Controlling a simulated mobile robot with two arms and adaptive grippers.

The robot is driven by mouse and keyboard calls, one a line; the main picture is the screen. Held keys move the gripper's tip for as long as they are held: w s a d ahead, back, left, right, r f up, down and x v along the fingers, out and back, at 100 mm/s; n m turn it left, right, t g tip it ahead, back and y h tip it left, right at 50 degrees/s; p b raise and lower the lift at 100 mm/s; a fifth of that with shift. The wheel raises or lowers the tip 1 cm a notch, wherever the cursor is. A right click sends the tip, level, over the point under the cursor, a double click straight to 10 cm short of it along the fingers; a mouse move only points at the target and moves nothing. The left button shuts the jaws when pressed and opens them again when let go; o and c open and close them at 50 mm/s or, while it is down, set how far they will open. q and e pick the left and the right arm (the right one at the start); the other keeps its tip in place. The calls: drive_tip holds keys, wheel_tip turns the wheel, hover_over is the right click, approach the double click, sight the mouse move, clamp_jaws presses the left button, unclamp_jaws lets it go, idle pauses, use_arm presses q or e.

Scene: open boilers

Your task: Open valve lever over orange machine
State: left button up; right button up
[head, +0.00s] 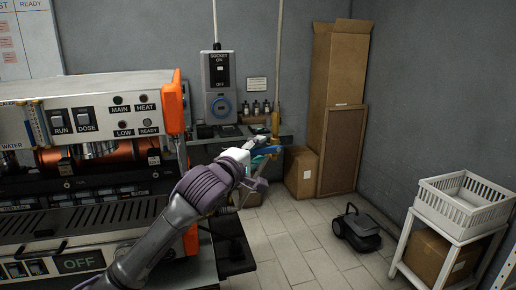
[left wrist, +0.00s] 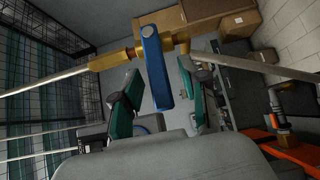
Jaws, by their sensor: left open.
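The blue valve lever (left wrist: 155,66) is on a brass valve body (left wrist: 118,60) in a pale pipe in the left wrist view. It lies crosswise to the pipe. My left gripper (left wrist: 159,80) is open, with one green-padded finger on each side of the lever and gaps showing. Whether either finger touches it cannot be told. The orange-sided machine (head: 172,103) fills the left of the head view. My right gripper is in neither view.
A wall switch box (head: 219,78) and a bench with small bottles stand behind. Cardboard boxes (head: 335,65) are in the back corner. A black floor device (head: 356,229) and a white crate (head: 463,205) on a stand are at right. The tiled floor between is clear.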

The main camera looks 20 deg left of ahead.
use_arm(q)
clamp_jaws()
idle(0.3)
